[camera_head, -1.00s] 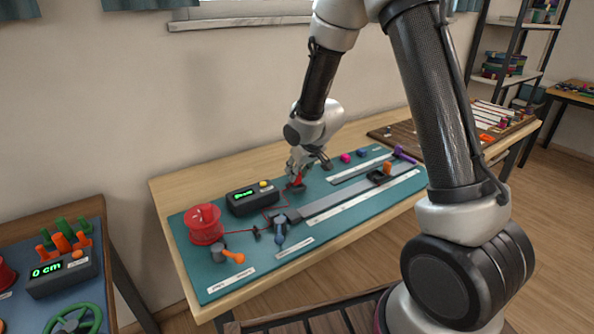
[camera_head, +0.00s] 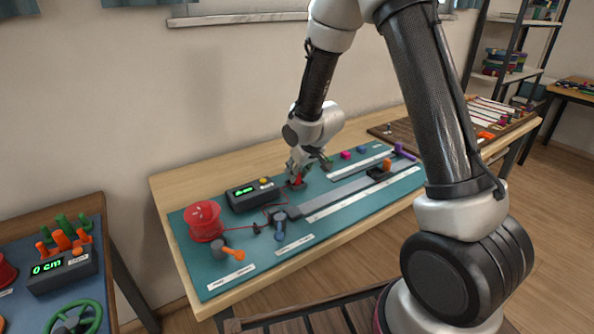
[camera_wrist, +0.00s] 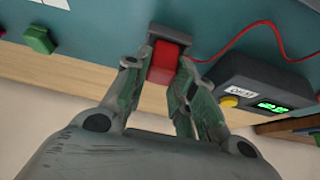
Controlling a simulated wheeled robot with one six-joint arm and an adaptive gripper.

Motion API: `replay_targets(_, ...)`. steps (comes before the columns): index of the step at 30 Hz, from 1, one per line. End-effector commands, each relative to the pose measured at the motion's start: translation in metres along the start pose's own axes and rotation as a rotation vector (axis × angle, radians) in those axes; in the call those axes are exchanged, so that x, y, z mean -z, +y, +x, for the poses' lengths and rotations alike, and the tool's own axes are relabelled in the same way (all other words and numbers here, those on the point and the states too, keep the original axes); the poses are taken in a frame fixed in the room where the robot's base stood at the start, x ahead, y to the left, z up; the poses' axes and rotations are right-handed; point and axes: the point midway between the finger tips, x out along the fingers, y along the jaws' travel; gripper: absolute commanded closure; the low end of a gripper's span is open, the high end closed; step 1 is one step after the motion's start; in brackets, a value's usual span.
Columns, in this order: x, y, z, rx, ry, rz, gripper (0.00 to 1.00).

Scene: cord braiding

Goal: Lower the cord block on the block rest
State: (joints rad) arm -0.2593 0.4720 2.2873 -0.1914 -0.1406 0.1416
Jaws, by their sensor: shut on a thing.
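The cord block is red and stands between the fingers of my gripper; it shows in the wrist view (camera_wrist: 166,62) and as a small red patch in the head view (camera_head: 298,181). My gripper (camera_wrist: 158,75) is shut on it; it also shows in the head view (camera_head: 298,174). The block rest (camera_wrist: 168,33) is a dark piece at the block's far end in the wrist view. The block is at the rest, but I cannot tell whether it bears fully on it. A red cord (camera_wrist: 262,27) runs from beside the block across the teal mat.
A dark display box (camera_head: 243,198) with a yellow button stands close to my gripper. A red spool (camera_head: 204,221), an orange-handled crank (camera_head: 229,251) and a blue lever (camera_head: 280,229) are on the mat. A grey rail (camera_head: 340,197) runs right. Small coloured blocks (camera_head: 346,155) lie behind it.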

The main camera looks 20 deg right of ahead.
Motion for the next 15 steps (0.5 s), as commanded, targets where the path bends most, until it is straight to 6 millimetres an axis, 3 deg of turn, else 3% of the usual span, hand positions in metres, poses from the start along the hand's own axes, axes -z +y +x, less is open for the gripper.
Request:
replay_targets(9, -0.0039, 0.0, 0.0071, 0.0, 0.0, 0.001, 0.95)
replay_targets(10, -0.0038, 0.0, 0.007, 0.0, 0.001, 0.0, 0.7)
replay_targets(13, -0.0036, 0.0, 0.0068, 0.0, 0.001, 0.0, 0.52)
replay_targets(15, -0.0037, 0.0, 0.0068, 0.0, 0.001, 0.0, 0.49)
